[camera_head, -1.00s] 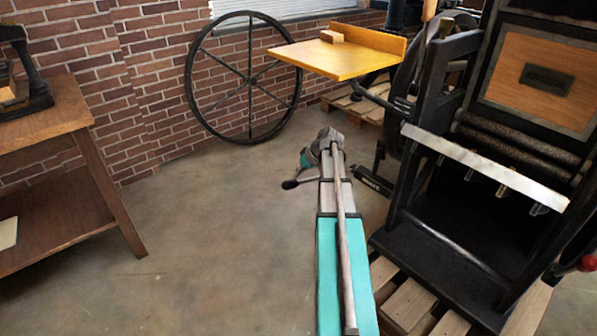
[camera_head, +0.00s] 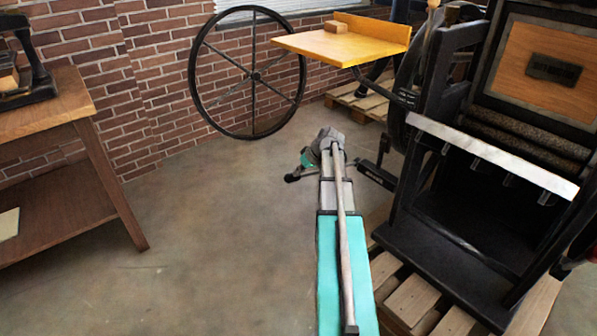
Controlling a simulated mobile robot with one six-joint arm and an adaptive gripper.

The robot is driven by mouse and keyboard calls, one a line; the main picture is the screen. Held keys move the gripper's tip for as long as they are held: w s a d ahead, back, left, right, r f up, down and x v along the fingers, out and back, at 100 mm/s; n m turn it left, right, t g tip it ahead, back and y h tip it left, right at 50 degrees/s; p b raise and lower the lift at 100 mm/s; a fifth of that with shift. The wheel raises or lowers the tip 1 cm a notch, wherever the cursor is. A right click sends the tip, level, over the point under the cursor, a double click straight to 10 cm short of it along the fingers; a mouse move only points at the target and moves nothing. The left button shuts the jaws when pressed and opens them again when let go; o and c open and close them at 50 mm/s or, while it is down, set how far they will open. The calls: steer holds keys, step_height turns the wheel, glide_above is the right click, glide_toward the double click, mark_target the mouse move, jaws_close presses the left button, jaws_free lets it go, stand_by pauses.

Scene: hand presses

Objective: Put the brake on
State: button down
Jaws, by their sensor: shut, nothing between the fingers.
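A black bar-shaped handle (camera_head: 378,177) sticks out low from the left side of the black press (camera_head: 470,205); it may be the brake lever, but I cannot be sure. My arm reaches forward over the floor in the middle of the view. My gripper (camera_head: 291,178) is a small dark shape at the arm's far end, pointing left. It is shut and empty. It is left of the handle and apart from it, with my wrist between them in the picture. The fingers are too small to see in detail.
A yellow board (camera_head: 345,46) with a small wooden block juts left from the press. A large spoked wheel (camera_head: 252,75) leans on the brick wall. A wooden table (camera_head: 75,180) stands at left. A pallet (camera_head: 415,300) lies under the press. The floor at left centre is clear.

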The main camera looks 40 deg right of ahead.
steer(key=shift+s+a+f, duration=0.1)
steer(key=shift+s+a, duration=0.15)
steer(key=shift+a, duration=0.1)
steer(key=w+p+v, duration=0.1)
steer(key=p+v, duration=1.1)
steer(key=v, duration=0.2)
steer(key=shift+a+r+p, duration=0.2)
steer(key=shift+r+p, duration=0.1)
steer(key=shift+r, duration=0.1)
steer(key=shift+s, duration=0.1)
steer(key=s+a+f+g+h, duration=0.1)
steer(key=s+a+g, duration=0.1)
steer(key=a, duration=1.2)
steer(key=s+a+f+n+g+h, duration=0.1)
steer(key=s+a+g+h, duration=0.1)
steer(key=a, duration=1.3)
steer(key=s+a+f+g+h, duration=0.1)
steer(key=s+a+g, duration=0.1)
steer(key=a, duration=1.2)
step_height(320, 180, up, 29)
steer(key=p, duration=2.9)
steer(key=shift+w, duration=0.3)
